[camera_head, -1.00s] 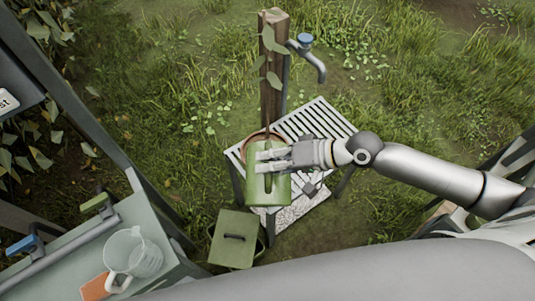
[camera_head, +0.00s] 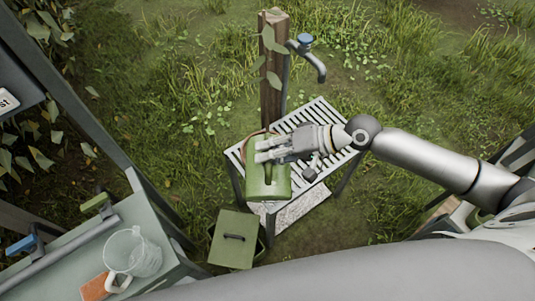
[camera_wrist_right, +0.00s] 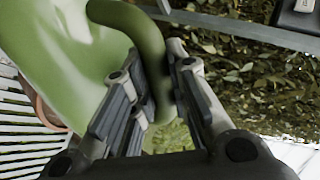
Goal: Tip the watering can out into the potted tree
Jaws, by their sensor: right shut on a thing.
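The green watering can (camera_head: 268,184) is over the front left of the slatted stand in the head view. My right gripper (camera_head: 266,150) is shut on its handle (camera_wrist_right: 150,62), which runs between the fingers in the wrist view. The can's body (camera_wrist_right: 45,50) fills the upper left there and looks tilted. The potted tree's brown pot (camera_head: 252,143) shows only as a rim behind the can, and as a small curve (camera_wrist_right: 46,113) in the wrist view. Its leaves (camera_head: 272,46) rise before the wooden post. The spout and any water are hidden. My left gripper is out of view.
The slatted stand (camera_head: 317,120) is under the can, with a blue-topped tap (camera_head: 306,42) behind. A lidded green bin (camera_head: 232,240) stands in front. A clear jug (camera_head: 133,252) is on the table (camera_head: 60,276) at lower left. Grass surrounds the stand.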

